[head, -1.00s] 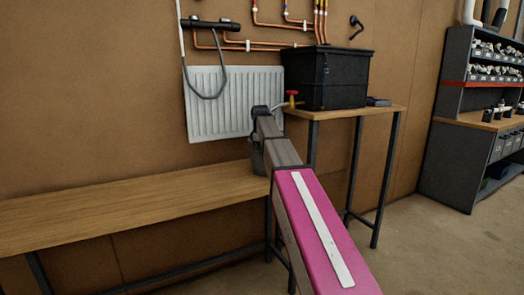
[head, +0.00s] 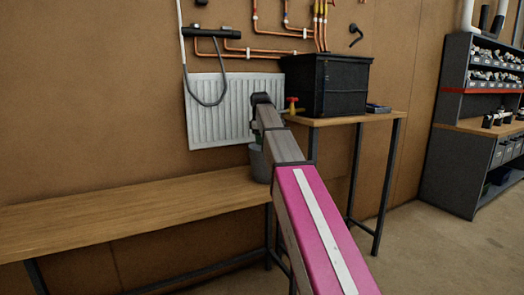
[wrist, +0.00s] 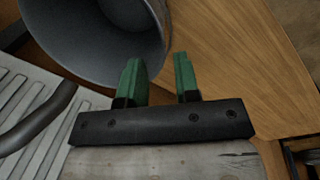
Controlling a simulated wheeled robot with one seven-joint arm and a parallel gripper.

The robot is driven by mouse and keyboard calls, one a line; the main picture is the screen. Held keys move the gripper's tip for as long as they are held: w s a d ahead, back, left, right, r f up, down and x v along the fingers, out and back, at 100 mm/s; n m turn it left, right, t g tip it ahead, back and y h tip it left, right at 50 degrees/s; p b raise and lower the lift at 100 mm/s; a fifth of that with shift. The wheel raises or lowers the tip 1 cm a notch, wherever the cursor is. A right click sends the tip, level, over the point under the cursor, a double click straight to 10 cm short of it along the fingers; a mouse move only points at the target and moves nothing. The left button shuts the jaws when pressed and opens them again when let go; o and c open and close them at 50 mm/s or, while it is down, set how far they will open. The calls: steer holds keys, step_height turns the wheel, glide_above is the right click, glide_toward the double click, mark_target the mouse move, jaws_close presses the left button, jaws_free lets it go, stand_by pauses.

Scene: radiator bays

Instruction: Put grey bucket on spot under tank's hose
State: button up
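The grey bucket (head: 257,168) stands upright at the right end of the low wooden bench, partly behind my arm. In the wrist view its open mouth (wrist: 95,40) fills the upper left, with the rim close to my left finger.
The low bench (head: 120,212) is clear to the left. A white radiator (head: 207,120) with a dark looped hose hangs on the wall behind. The taller table (head: 385,118) carries a small dark item beside the tank. Shelves (head: 455,150) stand at the far right.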

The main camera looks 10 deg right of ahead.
steer(key=shift+s+a+r, duration=0.1)
steer(key=shift+s+r, duration=0.05)
steer(key=shift+r, duration=0.75)
steer(key=shift+s+r, duration=0.1)
steer(key=shift+r, duration=0.75)
